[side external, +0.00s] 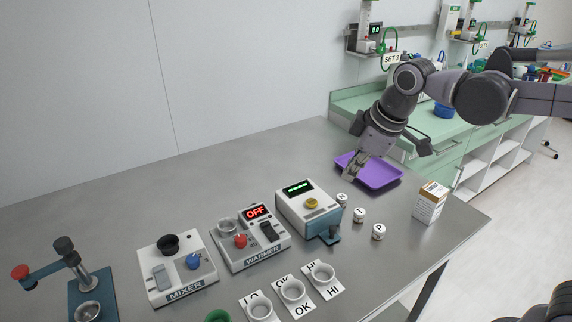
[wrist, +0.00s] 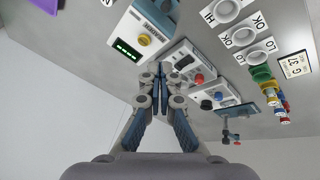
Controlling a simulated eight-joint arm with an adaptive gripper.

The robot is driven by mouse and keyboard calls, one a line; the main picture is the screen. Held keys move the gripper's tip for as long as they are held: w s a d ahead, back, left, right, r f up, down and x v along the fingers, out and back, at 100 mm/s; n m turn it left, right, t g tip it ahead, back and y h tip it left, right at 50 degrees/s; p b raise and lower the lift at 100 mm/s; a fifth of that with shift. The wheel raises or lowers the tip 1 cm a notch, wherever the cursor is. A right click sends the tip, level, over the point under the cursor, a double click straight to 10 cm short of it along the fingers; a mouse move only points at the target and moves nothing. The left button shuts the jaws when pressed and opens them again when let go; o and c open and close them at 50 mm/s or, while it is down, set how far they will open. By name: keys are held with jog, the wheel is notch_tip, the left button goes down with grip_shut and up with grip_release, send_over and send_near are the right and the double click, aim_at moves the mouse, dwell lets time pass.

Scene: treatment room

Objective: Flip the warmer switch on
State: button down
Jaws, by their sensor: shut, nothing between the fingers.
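The warmer (side external: 250,256) is a pale box labelled WARMER on the grey table. Its red display (side external: 254,212) reads OFF. A dark rocker switch (side external: 268,231) sits at the right of its top, beside a red knob (side external: 240,241). My gripper (side external: 352,177) is shut and empty, raised above the table near the purple tray, to the right of and behind the warmer. In the wrist view my gripper's fingertips (wrist: 169,75) are together and appear beside the warmer (wrist: 193,57), partly covering it.
A box with a green display and yellow knob (side external: 312,204) stands between my gripper and the warmer. The mixer (side external: 178,284) is left of the warmer. A purple tray (side external: 386,177), small labelled jars (side external: 359,215) and a carton (side external: 430,203) are right. Cups on cards (side external: 292,290) lie in front.

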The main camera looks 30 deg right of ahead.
jog(key=w+a+n+g, duration=0.2)
jog(key=w+a+n, duration=0.3)
jog(key=w+a, duration=0.2)
jog(key=n+g, duration=0.1)
jog(key=n, duration=0.4)
send_over(266, 223)
jog(key=s, duration=0.2)
notch_tip(266, 223, down, 3)
jog(key=shift+s+a+h, duration=0.15)
jog(key=shift+h, duration=0.15)
jog(key=shift+f, duration=0.1)
jog(key=f, duration=0.4)
jog(key=w+f, duration=0.1)
jog(key=f, duration=0.4)
jog(key=w+f, duration=0.1)
jog(key=f, duration=0.3)
jog(key=shift+f, duration=0.35)
jog(key=shift+w+f+g, duration=0.2)
jog(key=shift+f+g, duration=0.2)
jog(key=shift+g, duration=0.1)
jog(key=shift+s, duration=0.15)
